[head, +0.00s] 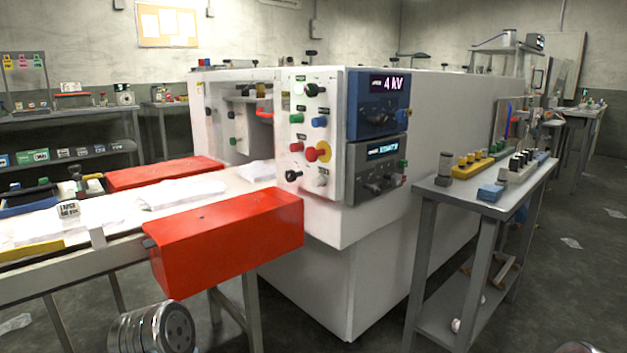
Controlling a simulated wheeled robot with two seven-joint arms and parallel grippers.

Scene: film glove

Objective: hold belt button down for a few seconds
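A white machine (300,250) stands in the middle, with a control panel (307,110) on its front face. The panel carries several buttons and knobs. A green button (297,118) sits beside a blue one (319,121). A black knob (292,175) and a white button (321,180) are lowest. The labels are too small to read, so I cannot tell which is the belt button. The belt (195,190) runs leftward from the machine.
Red guards (228,238) flank the belt, and the near one juts out before the panel. A blue unit (377,103) reads "4 kV" right of the panel. A grey side table (480,205) with small items stands at right. Floor is open in front of the machine.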

